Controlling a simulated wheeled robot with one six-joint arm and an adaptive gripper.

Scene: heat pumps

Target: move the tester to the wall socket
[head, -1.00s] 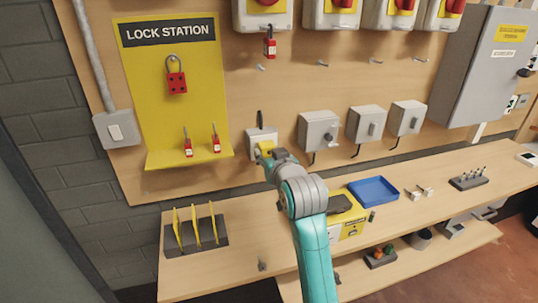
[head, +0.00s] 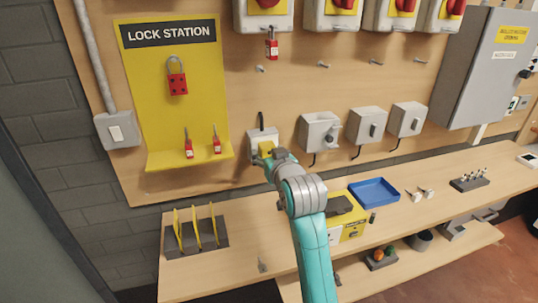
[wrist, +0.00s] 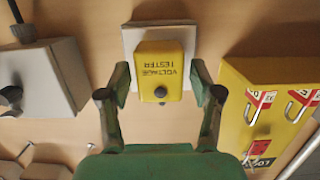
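The yellow voltage tester (wrist: 160,72) sits against the white wall socket (wrist: 131,38), whose plate shows around it. Its label is upside down in the wrist view. In the head view the tester (head: 266,148) shows as a small yellow patch in front of the socket (head: 256,135), partly hidden by my gripper (head: 266,158). In the wrist view my gripper (wrist: 162,85) has one finger on each side of the tester, with a narrow gap visible at both sides, so it looks open around it. The tester's contact with the socket is hidden behind its body.
The yellow lock station (head: 150,120) with red padlocks is left of the socket. Grey switch boxes (head: 319,131) are to its right. The bench below holds a blue tray (head: 374,191), a yellow box (head: 350,228) and a dark tag rack (head: 196,236).

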